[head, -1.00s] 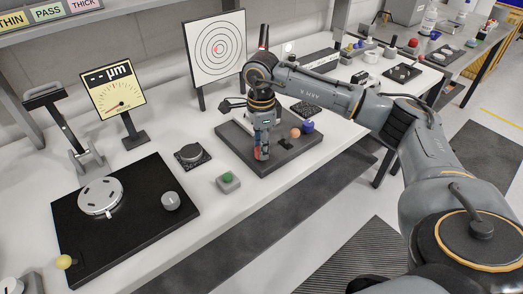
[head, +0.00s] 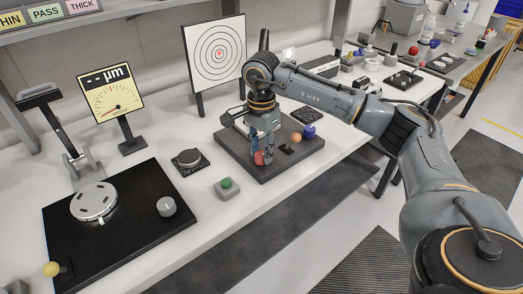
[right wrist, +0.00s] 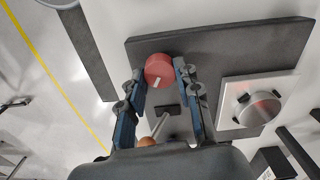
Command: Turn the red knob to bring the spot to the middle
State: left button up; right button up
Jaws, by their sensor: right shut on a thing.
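The red knob (head: 259,158) is at the front of a dark base plate (head: 280,171). In the right wrist view the red knob (right wrist: 158,70) is round, with a short white mark, between my right gripper's fingertips. My right gripper (head: 264,155) comes down over the plate and is shut on the knob. The white target board (head: 189,58) with black rings stands behind. Its red spot (head: 219,53) appears in or very near the middle ring. My left gripper is not in view.
A green button box (head: 227,188) stands in front of the plate. A gauge (head: 111,92) and a black platform (head: 130,220) are at left.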

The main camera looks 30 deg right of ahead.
aim_at(261, 154)
dwell(0.3)
jog(key=o, duration=1.2)
jog(key=shift+c, duration=0.2)
jog(key=shift+r, duration=0.25)
notch_tip(261, 154, up, 12)
jog(key=shift+f, duration=0.25)
